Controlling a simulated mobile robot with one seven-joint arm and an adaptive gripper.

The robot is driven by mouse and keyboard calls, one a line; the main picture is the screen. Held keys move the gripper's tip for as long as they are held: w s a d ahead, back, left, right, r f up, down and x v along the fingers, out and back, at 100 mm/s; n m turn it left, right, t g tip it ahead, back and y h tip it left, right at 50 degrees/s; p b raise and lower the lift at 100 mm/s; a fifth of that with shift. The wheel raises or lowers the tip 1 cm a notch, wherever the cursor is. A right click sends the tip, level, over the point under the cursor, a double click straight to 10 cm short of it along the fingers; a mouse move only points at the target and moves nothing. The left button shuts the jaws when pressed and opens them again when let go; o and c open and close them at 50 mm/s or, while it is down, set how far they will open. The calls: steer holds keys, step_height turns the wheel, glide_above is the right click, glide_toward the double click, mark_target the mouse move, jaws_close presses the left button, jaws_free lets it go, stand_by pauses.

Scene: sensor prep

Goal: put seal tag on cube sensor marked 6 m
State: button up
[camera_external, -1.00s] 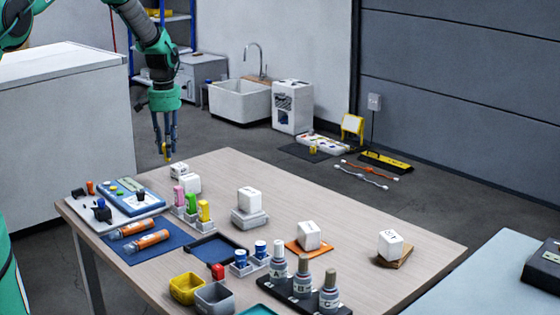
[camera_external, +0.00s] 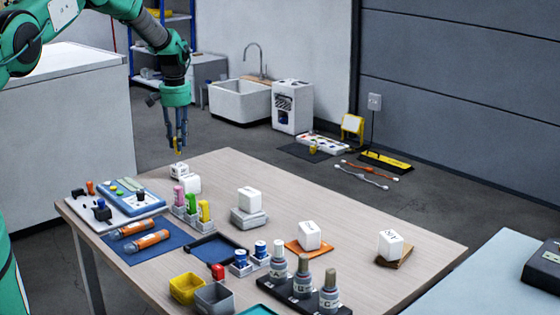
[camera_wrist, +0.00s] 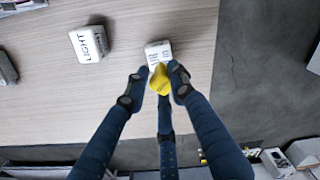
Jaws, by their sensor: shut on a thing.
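My gripper (camera_external: 178,150) points down above the far left corner of the table. Its fingers are shut on a small yellow tag (camera_wrist: 159,80), which also shows at the fingertips in the external view (camera_external: 178,153). A small white block (camera_wrist: 158,52) with dark print too small to read lies just beyond the tag in the wrist view. It also shows below my gripper in the external view (camera_external: 179,171). Other white cubes are a cube on a grey base (camera_external: 249,198), one on an orange mat (camera_external: 309,234) and one on a brown board (camera_external: 390,244).
A white block reading LIGHT (camera_wrist: 90,43) sits left of the small block in the wrist view. Colored sticks in holders (camera_external: 190,205), lettered bottles (camera_external: 302,285), a blue tray (camera_external: 217,247) and yellow bin (camera_external: 186,288) crowd the table. The table's far edge is close to my gripper.

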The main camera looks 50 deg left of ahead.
steer(key=shift+f, duration=1.8)
steer(key=shift+f, duration=0.15)
steer(key=o, duration=0.7)
steer(key=shift+s+d+r, duration=0.1)
steer(key=shift+r, duration=3)
steer(key=shift+s+d+r, duration=0.1)
steer(key=shift+r, duration=2.95)
steer(key=shift+w+r, duration=0.1)
steer(key=shift+r, duration=0.05)
